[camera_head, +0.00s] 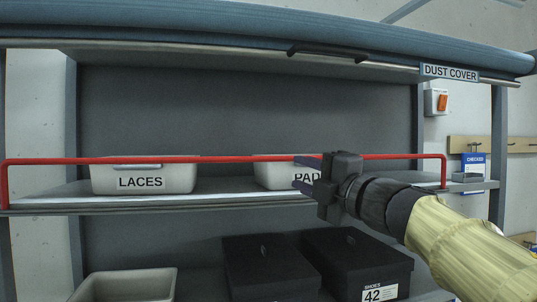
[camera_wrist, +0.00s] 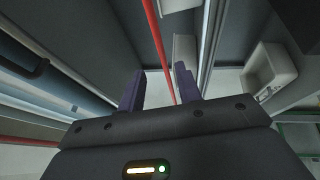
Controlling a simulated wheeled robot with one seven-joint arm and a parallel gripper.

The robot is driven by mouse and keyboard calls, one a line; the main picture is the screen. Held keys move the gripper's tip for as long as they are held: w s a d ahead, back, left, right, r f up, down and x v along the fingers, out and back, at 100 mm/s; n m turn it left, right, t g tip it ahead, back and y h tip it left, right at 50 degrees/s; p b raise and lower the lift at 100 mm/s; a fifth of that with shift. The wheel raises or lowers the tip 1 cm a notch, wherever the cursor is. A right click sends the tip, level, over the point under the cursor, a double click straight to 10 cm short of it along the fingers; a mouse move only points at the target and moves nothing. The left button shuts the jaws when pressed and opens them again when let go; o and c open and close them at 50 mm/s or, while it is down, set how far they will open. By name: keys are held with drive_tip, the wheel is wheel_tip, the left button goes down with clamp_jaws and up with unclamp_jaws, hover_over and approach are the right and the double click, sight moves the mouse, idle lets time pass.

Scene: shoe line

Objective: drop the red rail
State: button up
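The red rail (camera_head: 225,159) runs raised along the front of the upper shelf, with a bent-down upright at each end. It also crosses the wrist view (camera_wrist: 156,30) and shows in the gap between my fingers. My gripper (camera_head: 302,174) is at the rail's right-of-middle part, its two dark purple fingers pointing left. The upper finger overlaps the rail's line in the head view; I cannot tell whether it touches. The fingers stand well apart in the wrist view (camera_wrist: 160,72), with nothing visibly clamped between them.
On the shelf (camera_head: 228,188) behind the rail are a LACES bin (camera_head: 140,181) and a PAD-labelled bin (camera_head: 272,180), partly hidden by my gripper. Below are black shoe boxes (camera_head: 355,262) and a grey bin (camera_head: 125,285). A rolled blue dust cover (camera_head: 230,22) hangs above.

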sight(268, 160)
drive_tip(key=p+x, duration=0.4)
drive_tip(key=x, duration=0.8)
drive_tip(key=shift+w+a+p, duration=0.15)
drive_tip(key=shift+w+p, duration=0.05)
drive_tip(key=shift+p, duration=0.1)
drive_tip(key=shift+c, duration=0.2)
clamp_jaws()
